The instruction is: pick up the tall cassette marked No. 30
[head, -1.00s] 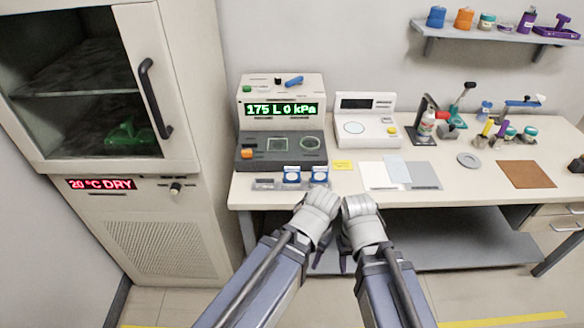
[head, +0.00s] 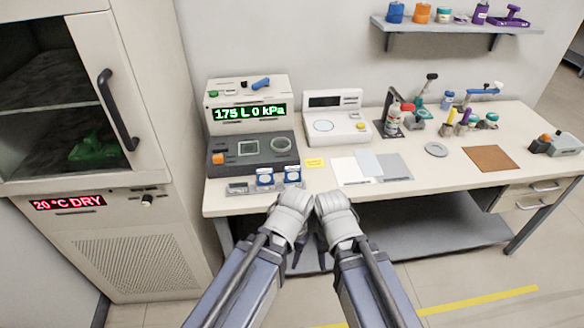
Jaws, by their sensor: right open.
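Two small blue-and-white cassettes stand side by side near the table's front edge, a left one (head: 264,177) and a right one (head: 292,175). Their markings are too small to read, so I cannot tell which is No. 30. My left gripper (head: 297,258) hangs below and in front of the table edge, largely hidden behind my wrist; its jaw state is unclear. My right gripper (head: 321,256) hangs close beside it, also partly hidden, open and apart from the cassettes.
A flat grey holder (head: 237,188) lies left of the cassettes. Behind them stands a machine reading "175 L 0 kPa" (head: 249,113). A white instrument (head: 336,122), pale sheets (head: 350,171) and a brown mat (head: 490,158) lie rightward. A tall cabinet (head: 135,235) stands left.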

